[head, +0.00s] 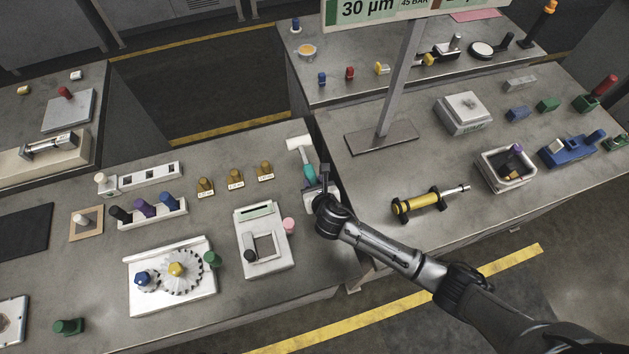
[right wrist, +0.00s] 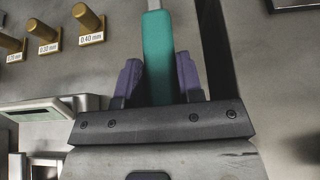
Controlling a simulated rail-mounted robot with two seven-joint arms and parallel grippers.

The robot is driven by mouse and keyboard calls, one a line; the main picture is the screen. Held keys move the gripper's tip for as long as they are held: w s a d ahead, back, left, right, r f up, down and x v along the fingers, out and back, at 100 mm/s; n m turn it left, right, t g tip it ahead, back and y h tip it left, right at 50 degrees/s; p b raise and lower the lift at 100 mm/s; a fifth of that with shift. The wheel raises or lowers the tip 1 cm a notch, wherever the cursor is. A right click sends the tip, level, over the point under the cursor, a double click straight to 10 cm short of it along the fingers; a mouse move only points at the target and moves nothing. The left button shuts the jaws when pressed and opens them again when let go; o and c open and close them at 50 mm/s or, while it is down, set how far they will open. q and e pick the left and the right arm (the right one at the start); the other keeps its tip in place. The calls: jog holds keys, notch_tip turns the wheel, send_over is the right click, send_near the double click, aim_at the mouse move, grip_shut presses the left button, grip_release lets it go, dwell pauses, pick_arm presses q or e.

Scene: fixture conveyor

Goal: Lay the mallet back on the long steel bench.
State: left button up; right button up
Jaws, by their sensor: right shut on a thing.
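The mallet has a pale head (head: 298,142) and a teal handle (head: 309,174). It is at the right end of the left grey steel bench (head: 225,150), near the gap to the neighbouring bench. My right gripper (head: 314,190) is shut on the teal handle. In the right wrist view the handle (right wrist: 159,55) runs between the two purple finger pads of the gripper (right wrist: 160,80), and the head is out of frame. I cannot tell whether the mallet touches the bench top or is just above it. My left gripper is not in view.
Labelled brass pegs (head: 235,178) stand left of the mallet. A white device with a square opening (head: 263,245) and a pink peg (head: 289,225) are nearer. The right bench (head: 350,170) carries a sign post's base (head: 382,137) and a yellow cylinder tool (head: 420,203).

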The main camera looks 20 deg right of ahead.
jog(key=shift+f+b, duration=0.7)
jog(key=shift+f, duration=1.2)
jog(key=shift+f+b, duration=0.35)
jog(key=shift+f, duration=0.3)
jog(key=o, duration=0.9)
jog(key=shift+c, duration=0.2)
jog(key=o, duration=0.3)
